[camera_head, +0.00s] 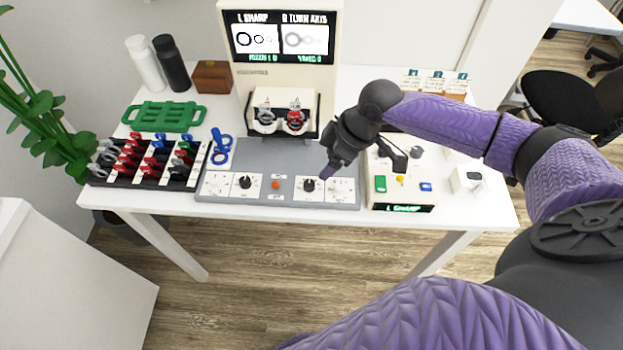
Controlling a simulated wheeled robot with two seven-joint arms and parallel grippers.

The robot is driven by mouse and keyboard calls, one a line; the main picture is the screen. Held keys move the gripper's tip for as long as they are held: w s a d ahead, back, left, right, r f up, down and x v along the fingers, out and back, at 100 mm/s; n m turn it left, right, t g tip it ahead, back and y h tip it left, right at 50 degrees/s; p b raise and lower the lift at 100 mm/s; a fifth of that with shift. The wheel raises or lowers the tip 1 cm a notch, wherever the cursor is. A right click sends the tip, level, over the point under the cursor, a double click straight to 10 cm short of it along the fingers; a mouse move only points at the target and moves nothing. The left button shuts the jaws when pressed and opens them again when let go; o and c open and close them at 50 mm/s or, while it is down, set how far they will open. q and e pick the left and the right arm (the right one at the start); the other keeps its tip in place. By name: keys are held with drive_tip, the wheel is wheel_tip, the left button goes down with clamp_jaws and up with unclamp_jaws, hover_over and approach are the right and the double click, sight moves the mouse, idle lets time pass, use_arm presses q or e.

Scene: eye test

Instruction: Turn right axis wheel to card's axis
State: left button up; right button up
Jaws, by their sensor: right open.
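The right axis wheel, a black knob (309,184) on a white dial plate, sits on the right part of the grey panel (275,154). A similar left knob (245,181) sits on the left plate. My right gripper (327,172) points down just above and right of the right knob; its fingertips are small here, and I cannot tell whether they touch it. It is open. The screen (282,38) reads "L SHARP" and "R TURN AXIS" over ring pictures. Below it, a lens holder (283,112) carries a dark and a red lens piece. My left gripper is not in view.
A red button (276,184) lies between the dials. A rack of coloured lens pieces (146,163) stands left, with a green tray (164,116) behind it. Right of the panel is a white box (403,178) with coloured buttons and a display. A plant (40,110) is at far left.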

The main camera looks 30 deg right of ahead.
sight(310, 184)
drive_tip(key=b+x, duration=0.3)
drive_tip(key=x, duration=0.6)
drive_tip(key=shift+a+f+b, duration=0.1)
drive_tip(key=shift+f+b, duration=0.15)
drive_tip(key=shift+b, duration=0.05)
drive_tip(key=shift+c, duration=0.2)
clamp_jaws()
